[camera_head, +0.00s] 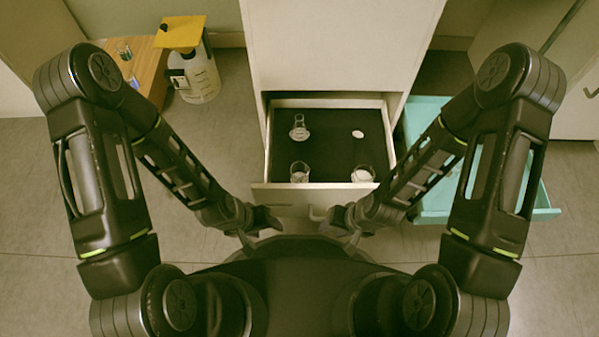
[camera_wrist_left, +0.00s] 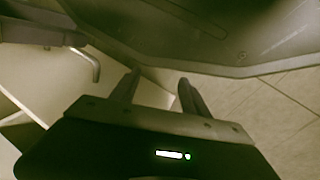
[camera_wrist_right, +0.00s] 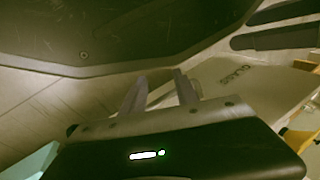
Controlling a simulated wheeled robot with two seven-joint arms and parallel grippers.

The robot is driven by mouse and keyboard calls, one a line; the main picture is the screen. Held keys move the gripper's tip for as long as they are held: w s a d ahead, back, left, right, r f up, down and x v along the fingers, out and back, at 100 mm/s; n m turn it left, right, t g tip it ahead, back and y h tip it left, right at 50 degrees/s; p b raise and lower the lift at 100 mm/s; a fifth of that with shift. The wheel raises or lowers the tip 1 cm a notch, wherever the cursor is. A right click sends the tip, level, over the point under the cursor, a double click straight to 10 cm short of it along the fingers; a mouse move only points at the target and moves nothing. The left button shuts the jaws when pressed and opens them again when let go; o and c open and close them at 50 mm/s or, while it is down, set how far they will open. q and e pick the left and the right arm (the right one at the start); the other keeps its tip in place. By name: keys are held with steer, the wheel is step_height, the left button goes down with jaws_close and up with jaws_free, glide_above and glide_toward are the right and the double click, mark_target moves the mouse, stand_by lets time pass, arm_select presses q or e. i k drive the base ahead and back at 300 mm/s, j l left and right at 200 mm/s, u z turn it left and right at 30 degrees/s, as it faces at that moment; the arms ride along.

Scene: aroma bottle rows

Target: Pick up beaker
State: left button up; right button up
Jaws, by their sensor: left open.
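Two glass beakers stand near the front of an open drawer (camera_head: 330,150): a left beaker (camera_head: 300,172) and a right beaker (camera_head: 363,174), each with something whitish inside. A clear flask-shaped glass piece (camera_head: 299,128) is behind the left one. My left gripper (camera_head: 258,228) is low in front of the drawer's left side, its two fingers apart and empty in the left wrist view (camera_wrist_left: 160,85). My right gripper (camera_head: 335,220) is in front of the drawer near its middle, fingers apart and empty in the right wrist view (camera_wrist_right: 157,88). Neither gripper touches a beaker.
A small white round item (camera_head: 358,134) lies at the drawer's back right. A white jug (camera_head: 195,80) under a yellow panel (camera_head: 180,32) and a wooden surface (camera_head: 148,70) are at left.

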mark_target(298, 167)
steer(key=k, duration=0.5)
steer(key=j+z, duration=0.1)
steer(key=z, duration=0.25)
steer(key=j+z, duration=0.1)
steer(key=z, duration=0.3)
steer(key=j+z, duration=0.15)
steer(key=z, duration=0.2)
steer(key=k+j+z, duration=0.2)
steer(key=j, duration=0.2)
steer(key=j+z, duration=0.15)
steer(key=j, duration=0.2)
steer(key=k+j+z, duration=0.2)
steer(key=j, duration=0.15)
steer(key=k+j+z, duration=0.2)
steer(key=j, duration=0.15)
steer(key=k+j, duration=0.1)
steer(key=j, duration=0.3)
steer(key=i+l, duration=0.85)
